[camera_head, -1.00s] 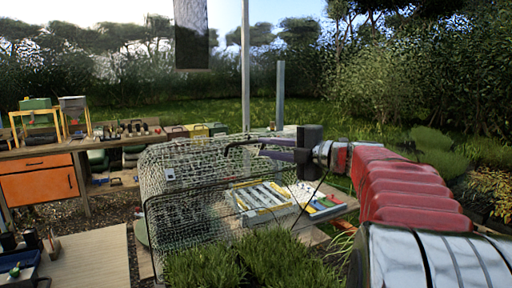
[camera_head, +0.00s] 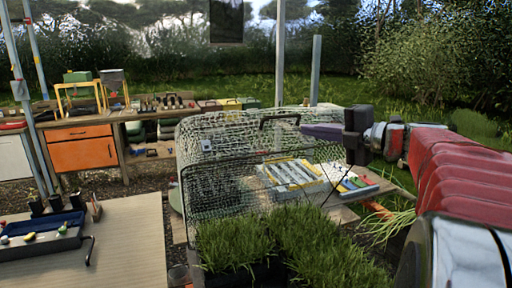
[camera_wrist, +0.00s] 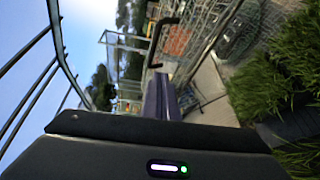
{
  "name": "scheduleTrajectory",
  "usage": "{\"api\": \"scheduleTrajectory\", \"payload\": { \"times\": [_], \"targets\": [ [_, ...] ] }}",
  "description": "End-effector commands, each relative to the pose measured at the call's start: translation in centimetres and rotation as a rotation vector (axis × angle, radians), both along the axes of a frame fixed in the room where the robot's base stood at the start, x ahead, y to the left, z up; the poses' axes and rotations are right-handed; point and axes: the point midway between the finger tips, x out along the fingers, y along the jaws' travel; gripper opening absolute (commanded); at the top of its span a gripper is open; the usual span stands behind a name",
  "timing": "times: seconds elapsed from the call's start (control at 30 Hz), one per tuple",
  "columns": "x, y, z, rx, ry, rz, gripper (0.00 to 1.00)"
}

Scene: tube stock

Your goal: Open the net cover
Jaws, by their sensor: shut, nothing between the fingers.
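The net cover (camera_head: 330,136) is a box-like wire mesh hood with rounded top edges, standing over trays in the middle of the head view. A black bar handle (camera_head: 280,117) is at its top edge; it also shows in the wrist view (camera_wrist: 163,36), where the mesh (camera_wrist: 213,22) runs to its right. My gripper (camera_head: 303,128) has long purple fingers, pressed together and empty. Their tips are at the right end of the handle in the head view; I cannot tell whether they touch. In the wrist view the fingers (camera_wrist: 160,98) point toward the handle, with a visible gap.
Grass trays (camera_head: 240,240) stand in front of the cover. A wooden table (camera_head: 130,250) with a blue tray (camera_head: 40,234) is at left front. A workbench with an orange drawer (camera_head: 82,154) is behind left. A pole (camera_head: 315,70) rises behind the cover.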

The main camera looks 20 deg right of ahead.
Motion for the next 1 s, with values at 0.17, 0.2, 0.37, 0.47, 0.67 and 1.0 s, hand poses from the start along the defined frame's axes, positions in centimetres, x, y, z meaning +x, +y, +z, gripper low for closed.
{"api": "scheduleTrajectory", "payload": {
  "times": [0.17, 0.2, 0.37, 0.47, 0.67, 1.0],
  "targets": [
    [-0.2, 4.9, -2.5, -0.273, 0.0, 0.104, 0.0],
    [-0.3, 6.1, -3.3, -0.349, -0.003, 0.136, 0.0],
    [-1.4, 10.8, -6.3, -0.657, -0.032, 0.281, 0.0],
    [-2.4, 13.2, -8.1, -0.848, -0.061, 0.383, 0.0],
    [-5.0, 17.5, -11.7, -1.219, -0.156, 0.61, 0.0],
    [-10.2, 22.5, -17.2, -1.806, -0.423, 1.059, 0.0]
  ]
}}
